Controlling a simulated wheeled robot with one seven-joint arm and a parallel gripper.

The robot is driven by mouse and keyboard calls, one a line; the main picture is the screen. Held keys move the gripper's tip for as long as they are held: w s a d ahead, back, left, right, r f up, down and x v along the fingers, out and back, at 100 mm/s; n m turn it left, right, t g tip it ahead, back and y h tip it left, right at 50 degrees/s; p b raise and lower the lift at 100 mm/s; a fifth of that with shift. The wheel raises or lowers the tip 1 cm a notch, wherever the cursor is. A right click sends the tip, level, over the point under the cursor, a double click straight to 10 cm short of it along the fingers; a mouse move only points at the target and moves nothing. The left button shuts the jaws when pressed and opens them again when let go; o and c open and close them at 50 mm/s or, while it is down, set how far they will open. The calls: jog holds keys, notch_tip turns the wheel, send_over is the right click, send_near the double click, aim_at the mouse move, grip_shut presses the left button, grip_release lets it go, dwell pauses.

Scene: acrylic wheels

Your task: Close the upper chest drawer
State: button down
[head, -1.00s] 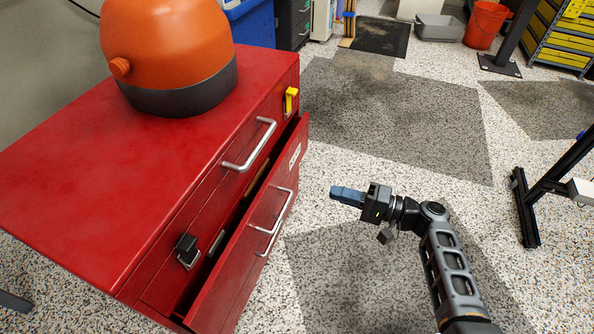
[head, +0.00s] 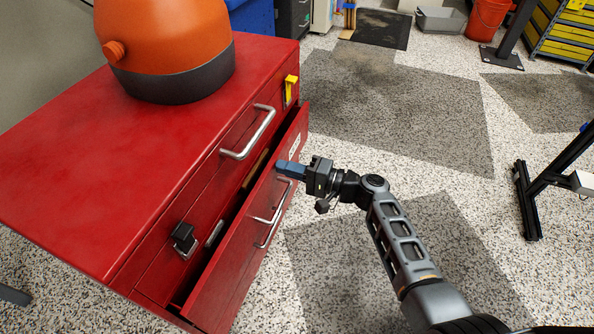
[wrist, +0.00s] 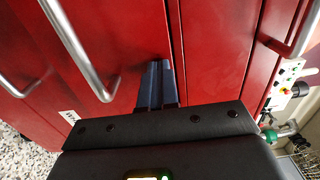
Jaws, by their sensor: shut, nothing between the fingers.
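The red chest (head: 70,205) stands at the left in the head view. Its upper drawer (head: 235,255) is pulled part way out, with a dark gap behind its front. The drawer's silver handle (head: 272,222) and a white label are on its front; this handle also shows in the wrist view (wrist: 78,50). My gripper (head: 281,166) is shut and empty, with blue fingers pointing at the drawer front near its upper edge. In the wrist view the fingertips (wrist: 158,66) are close to the red front. I cannot tell whether they touch it.
A second silver handle (head: 249,134) and a yellow latch (head: 290,90) are on the chest above the drawer. An orange and grey container (head: 170,50) stands on top. Speckled floor to the right is clear up to a black stand (head: 528,200).

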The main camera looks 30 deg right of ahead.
aim_at(274, 164)
jog(key=shift+w, duration=0.1)
jog(key=b+x, duration=0.1)
jog(key=x, duration=0.2)
jog(key=shift+w+a+b, duration=0.15)
jog(key=shift+w+b, duration=0.05)
jog(key=shift+b, duration=0.1)
jog(key=shift+s, duration=0.1)
